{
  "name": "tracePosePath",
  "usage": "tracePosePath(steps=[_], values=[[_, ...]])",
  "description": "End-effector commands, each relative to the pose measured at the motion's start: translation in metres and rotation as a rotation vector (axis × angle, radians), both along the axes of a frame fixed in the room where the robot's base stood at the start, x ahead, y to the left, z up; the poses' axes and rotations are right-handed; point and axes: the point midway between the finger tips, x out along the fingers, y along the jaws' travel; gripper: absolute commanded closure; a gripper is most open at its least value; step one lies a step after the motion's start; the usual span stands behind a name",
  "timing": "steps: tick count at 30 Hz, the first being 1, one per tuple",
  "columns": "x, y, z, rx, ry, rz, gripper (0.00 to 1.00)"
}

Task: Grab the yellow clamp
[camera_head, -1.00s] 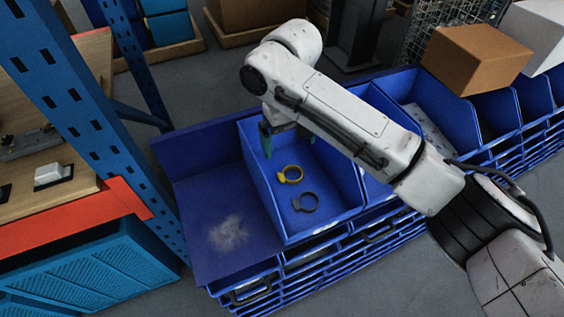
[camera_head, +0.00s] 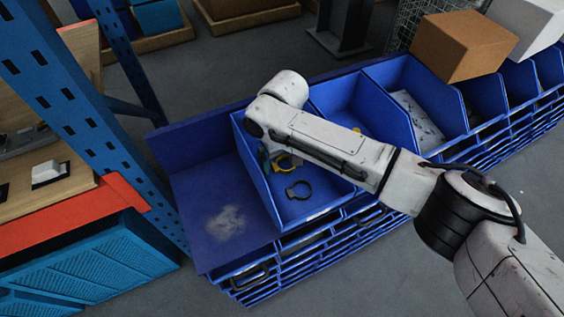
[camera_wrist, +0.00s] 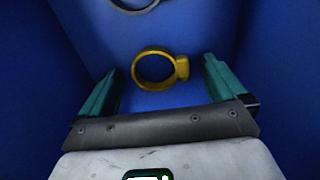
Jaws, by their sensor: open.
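The yellow clamp (camera_wrist: 140,82), a ring with a small lug on its right, lies on the blue floor of a bin in the wrist view. My gripper (camera_wrist: 158,85) is open above it, with one teal finger to each side of the ring. I cannot tell the exact height left between fingertips and floor. In the head view the yellow clamp (camera_head: 296,161) is partly hidden by my arm and gripper (camera_head: 275,166). A grey clamp (camera_head: 299,190) lies in the same bin, nearer the front; its edge shows in the wrist view (camera_wrist: 133,5).
The blue bin (camera_head: 262,200) has raised walls close around my gripper. More blue bins (camera_head: 412,68) stand to the right, one holding small parts. A blue rack post (camera_head: 95,120) and bench stand at the left. A cardboard box (camera_head: 464,47) sits at the upper right.

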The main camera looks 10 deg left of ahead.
Motion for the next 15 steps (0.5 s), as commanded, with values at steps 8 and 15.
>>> tracePosePath(steps=[8,15], values=[[-0.0001,0.0003,0.0001,0.000,0.000,0.000,0.13],[0.0000,0.0004,0.0003,0.001,-0.001,0.000,0.36]])
